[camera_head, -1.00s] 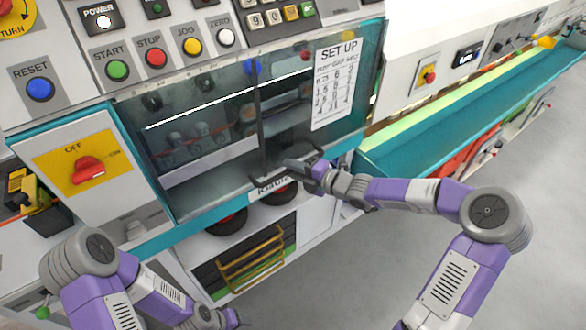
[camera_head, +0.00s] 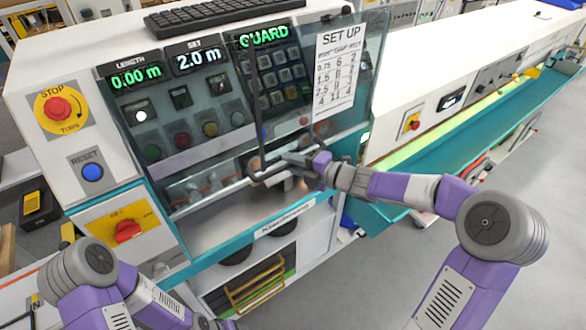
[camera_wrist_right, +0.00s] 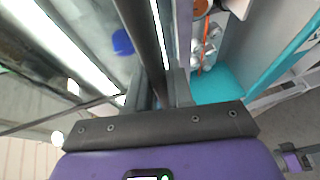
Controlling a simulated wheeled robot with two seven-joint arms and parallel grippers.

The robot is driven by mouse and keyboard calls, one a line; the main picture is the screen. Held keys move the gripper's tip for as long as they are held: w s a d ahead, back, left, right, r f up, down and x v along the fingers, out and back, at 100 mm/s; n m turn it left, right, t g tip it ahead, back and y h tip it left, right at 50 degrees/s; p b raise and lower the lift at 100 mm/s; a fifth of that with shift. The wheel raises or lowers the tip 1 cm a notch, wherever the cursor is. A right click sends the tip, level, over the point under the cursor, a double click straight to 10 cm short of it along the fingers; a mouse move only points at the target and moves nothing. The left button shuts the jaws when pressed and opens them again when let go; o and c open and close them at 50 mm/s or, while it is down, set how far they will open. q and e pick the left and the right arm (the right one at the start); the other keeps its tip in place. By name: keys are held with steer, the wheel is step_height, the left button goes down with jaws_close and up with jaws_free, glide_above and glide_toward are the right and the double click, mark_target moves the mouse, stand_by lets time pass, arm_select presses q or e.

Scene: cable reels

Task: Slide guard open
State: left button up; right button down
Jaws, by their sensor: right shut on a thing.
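The guard (camera_head: 345,125) is a clear tinted panel with a SET UP sheet on it. In the head view it stands raised in front of the machine's buttons and keypad, and the machine's opening (camera_head: 215,222) shows below it. My right gripper (camera_head: 296,162) is shut on the guard's dark handle (camera_head: 258,176) at the guard's lower edge. In the right wrist view the dark handle bar (camera_wrist_right: 143,35) runs between the fingers of my right gripper (camera_wrist_right: 160,88). My left arm shows at lower left, but its fingers are out of frame.
A green GUARD display (camera_head: 264,37) is lit at the top of the machine. A red stop button (camera_head: 57,108) and a red rotary switch (camera_head: 128,231) are on the left. A teal trough (camera_head: 460,150) runs off to the right. A keyboard (camera_head: 205,17) lies on top.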

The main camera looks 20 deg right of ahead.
step_height(320, 180, up, 15)
steer(key=p, duration=0.9)
steer(key=shift+f, duration=0.1)
steer(key=c, duration=1.1)
jaws_free()
glide_toward(276, 114)
steer(key=shift+v, duration=1.25)
steer(key=shift+a, duration=0.1)
